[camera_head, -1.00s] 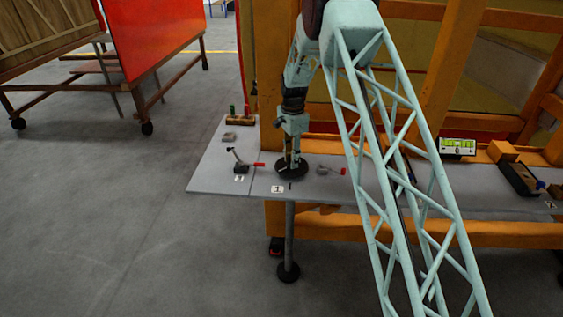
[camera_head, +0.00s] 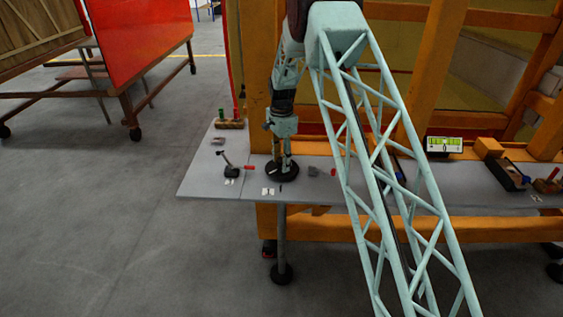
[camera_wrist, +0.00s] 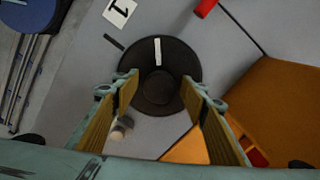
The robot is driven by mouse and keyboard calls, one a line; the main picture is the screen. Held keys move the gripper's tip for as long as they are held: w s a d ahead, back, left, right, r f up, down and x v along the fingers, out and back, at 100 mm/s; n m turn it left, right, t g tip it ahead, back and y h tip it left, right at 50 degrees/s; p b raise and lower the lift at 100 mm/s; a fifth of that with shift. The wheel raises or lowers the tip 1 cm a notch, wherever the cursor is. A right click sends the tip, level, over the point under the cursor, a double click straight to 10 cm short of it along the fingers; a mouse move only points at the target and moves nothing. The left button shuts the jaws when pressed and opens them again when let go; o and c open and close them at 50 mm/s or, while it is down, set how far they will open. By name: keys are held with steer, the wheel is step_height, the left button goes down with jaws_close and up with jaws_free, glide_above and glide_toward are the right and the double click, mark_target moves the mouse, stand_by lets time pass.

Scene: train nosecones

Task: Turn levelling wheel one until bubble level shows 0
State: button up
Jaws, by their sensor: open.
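Levelling wheel one (camera_head: 284,176) is a black disc on the grey table, beside a white label "1" (camera_head: 269,191). In the wrist view the wheel (camera_wrist: 185,60) has a white mark on its top and a raised round hub in the middle. My gripper (camera_wrist: 158,86) is open, pointing down over the wheel, with one finger on each side of the hub. Whether the fingers touch it, I cannot tell.
A small lever device (camera_head: 231,171) stands left of the wheel, a grey part (camera_head: 313,171) to its right. An orange block (camera_head: 489,148) and dark tool (camera_head: 508,176) lie right of the level. An orange frame (camera_head: 428,75) rises behind. Open floor lies front left.

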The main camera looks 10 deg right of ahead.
mark_target(281, 159)
step_height(281, 159, up, 12)
stand_by(0.9)
stand_by(0.3)
steer(key=s+r+n+t+b, duration=0.2)
steer(key=s+r+n+b, duration=0.4)
steer(key=s+r, duration=2.1)
steer(key=s+n+t+b, duration=0.15)
steer(key=s+n, duration=0.35)
steer(key=s, duration=1.6)
steer(key=s+f+n+b, duration=0.1)
steer(key=s+f+n, duration=0.1)
steer(key=s, duration=0.7)
steer(key=s+f+n+b, duration=0.2)
steer(key=s+f, duration=0.1)
steer(key=s, duration=0.7)
steer(key=shift+s+a+f, duration=0.2)
steer(key=shift+a+f, duration=0.2)
